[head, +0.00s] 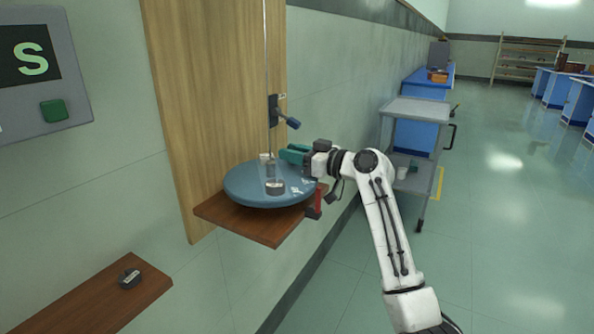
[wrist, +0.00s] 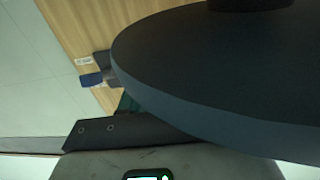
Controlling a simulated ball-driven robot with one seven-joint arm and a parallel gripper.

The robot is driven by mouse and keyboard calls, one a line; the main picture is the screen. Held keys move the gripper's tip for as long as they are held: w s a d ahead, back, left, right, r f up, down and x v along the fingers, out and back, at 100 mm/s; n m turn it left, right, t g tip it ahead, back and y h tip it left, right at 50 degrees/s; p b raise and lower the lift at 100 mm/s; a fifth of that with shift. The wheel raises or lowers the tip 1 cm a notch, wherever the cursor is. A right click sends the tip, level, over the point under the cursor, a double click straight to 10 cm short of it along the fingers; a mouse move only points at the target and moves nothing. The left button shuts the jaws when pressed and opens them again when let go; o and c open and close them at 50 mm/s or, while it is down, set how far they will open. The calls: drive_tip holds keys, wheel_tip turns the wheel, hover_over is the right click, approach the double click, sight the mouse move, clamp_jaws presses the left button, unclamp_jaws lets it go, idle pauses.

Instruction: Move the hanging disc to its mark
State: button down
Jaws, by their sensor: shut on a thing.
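The hanging disc (head: 240,189) is a broad blue-grey plate with a small metal hub (head: 274,187) on top. A thin rod or wire (head: 266,70) runs up from it, and it lies level just above a wooden shelf (head: 270,229). My gripper (head: 293,155), with teal fingers, is at the disc's back right edge and appears shut on its rim. The exact contact is hidden. In the wrist view the dark disc (wrist: 215,75) fills the upper right, with a teal finger (wrist: 127,103) partly behind its edge. I cannot make out the mark clearly.
A dark clamp with a blue lever (head: 286,120) is on the tall wooden board (head: 205,90) behind the disc. A wall panel (head: 40,70) shows a green S. A trolley (head: 417,108) stands right; the floor is clear.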

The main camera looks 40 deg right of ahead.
drive_tip(key=shift+w+a+n+g+y+b, duration=0.1)
drive_tip(key=shift+w+n+g+y+b, duration=0.4)
drive_tip(key=shift+n+y+b, duration=0.65)
drive_tip(key=shift+w+y+b, duration=0.25)
drive_tip(key=shift+y+b, duration=0.1)
drive_tip(key=shift+b, duration=0.25)
drive_tip(key=c, duration=1)
unclamp_jaws()
drive_tip(key=shift+a, duration=0.1)
drive_tip(key=shift+s, duration=0.1)
drive_tip(key=v, duration=1)
drive_tip(key=shift+s+d+p, duration=0.25)
drive_tip(key=shift+p, duration=0.05)
drive_tip(key=shift+o, duration=0.2)
